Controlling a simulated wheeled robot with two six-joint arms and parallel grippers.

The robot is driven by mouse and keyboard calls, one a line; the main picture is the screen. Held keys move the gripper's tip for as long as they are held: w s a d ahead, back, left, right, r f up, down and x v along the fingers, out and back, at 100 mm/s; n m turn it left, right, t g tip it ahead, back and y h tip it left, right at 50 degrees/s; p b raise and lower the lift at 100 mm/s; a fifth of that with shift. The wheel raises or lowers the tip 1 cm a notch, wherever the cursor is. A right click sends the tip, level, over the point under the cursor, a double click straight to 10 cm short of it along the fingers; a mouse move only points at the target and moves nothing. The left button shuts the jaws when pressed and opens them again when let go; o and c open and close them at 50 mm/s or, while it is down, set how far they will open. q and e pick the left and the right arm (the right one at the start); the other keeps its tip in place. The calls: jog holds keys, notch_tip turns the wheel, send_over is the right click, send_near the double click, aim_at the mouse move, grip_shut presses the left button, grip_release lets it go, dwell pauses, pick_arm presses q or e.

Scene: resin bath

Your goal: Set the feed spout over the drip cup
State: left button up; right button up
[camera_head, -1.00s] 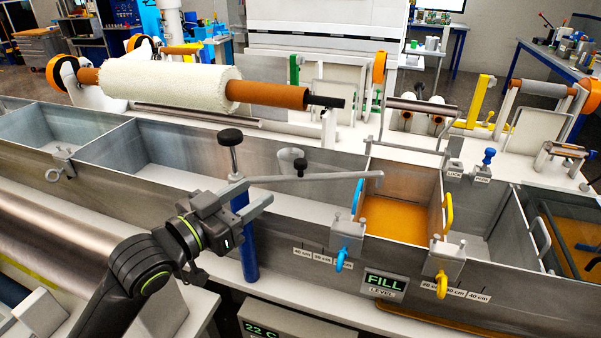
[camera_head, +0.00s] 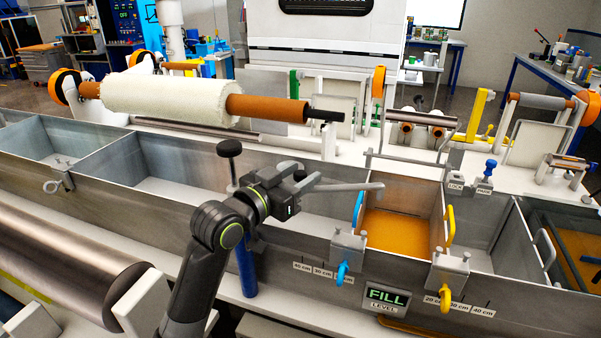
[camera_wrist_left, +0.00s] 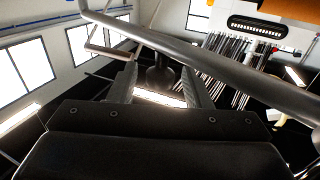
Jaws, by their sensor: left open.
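The feed spout (camera_head: 345,187) is a grey pipe running right from the blue post (camera_head: 246,258) with a black top knob. Its free end is above the left wall of the orange resin compartment. My left gripper (camera_head: 312,184) is at the middle of the pipe. It also shows in the left wrist view (camera_wrist_left: 158,90), its open fingers on either side of a dark round knob (camera_wrist_left: 160,76), with the pipe (camera_wrist_left: 210,58) crossing in front. I cannot tell whether they touch. The drip cup is hidden behind my gripper. My right gripper is not in view.
The resin compartment (camera_head: 402,226) has a blue-handled clamp (camera_head: 347,250) on its left and a yellow-handled clamp (camera_head: 449,268) on its right. A white roll (camera_head: 165,94) on an orange core lies behind the trough. A steel roller (camera_head: 75,265) is at the front left.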

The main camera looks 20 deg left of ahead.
pick_arm(q)
jog(key=shift+w+d, duration=0.15)
jog(key=shift+w, duration=0.15)
jog(key=shift+c, duration=0.2)
grip_shut()
